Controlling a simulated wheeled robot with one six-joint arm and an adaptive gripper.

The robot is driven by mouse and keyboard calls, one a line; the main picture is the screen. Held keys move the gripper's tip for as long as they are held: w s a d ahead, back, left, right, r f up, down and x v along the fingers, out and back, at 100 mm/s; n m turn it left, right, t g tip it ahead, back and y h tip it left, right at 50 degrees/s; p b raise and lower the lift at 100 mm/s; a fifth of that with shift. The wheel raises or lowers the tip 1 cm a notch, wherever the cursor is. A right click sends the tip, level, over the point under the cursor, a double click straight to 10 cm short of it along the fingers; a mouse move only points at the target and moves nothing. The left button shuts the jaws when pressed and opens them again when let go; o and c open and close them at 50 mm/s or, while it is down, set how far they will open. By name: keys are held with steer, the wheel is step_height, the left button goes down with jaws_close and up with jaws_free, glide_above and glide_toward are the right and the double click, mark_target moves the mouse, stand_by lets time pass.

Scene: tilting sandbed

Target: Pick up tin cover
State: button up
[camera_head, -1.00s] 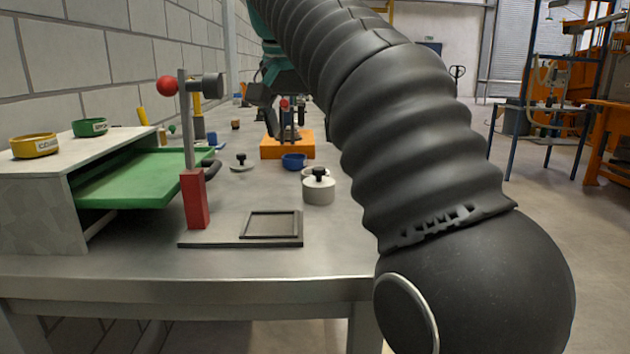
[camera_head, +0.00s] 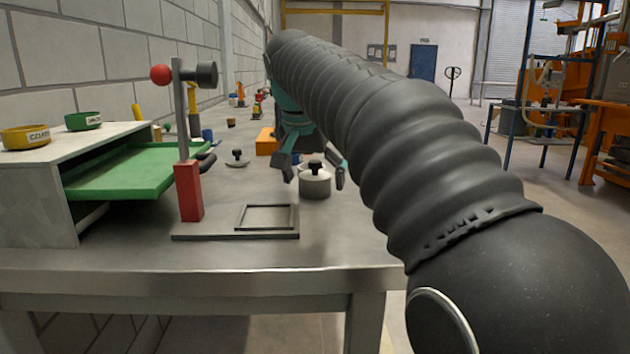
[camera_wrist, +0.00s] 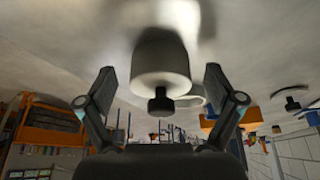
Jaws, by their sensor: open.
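A grey tin (camera_head: 315,188) stands on the metal bench, with its cover (camera_head: 315,172) on top and a black knob (camera_head: 315,164) on the cover. My gripper (camera_head: 314,178) is open, with one finger to the left of the tin and one to the right. In the wrist view, which looks upside down, the tin (camera_wrist: 160,55) with its cover (camera_wrist: 161,84) and knob (camera_wrist: 160,104) lies between the spread fingers of my gripper (camera_wrist: 159,75). I see gaps on both sides, so the fingers look apart from it. A second knobbed lid (camera_head: 237,161) lies flat on the bench to the left.
A red post (camera_head: 189,190) with a red ball and a flat frame (camera_head: 266,217) stand at the front of the bench. A green tray (camera_head: 135,172) sticks out of a grey box at left. An orange block (camera_head: 266,143) is behind.

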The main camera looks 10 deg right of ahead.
steer(key=shift+f, duration=0.15)
steer(key=c, duration=1.1)
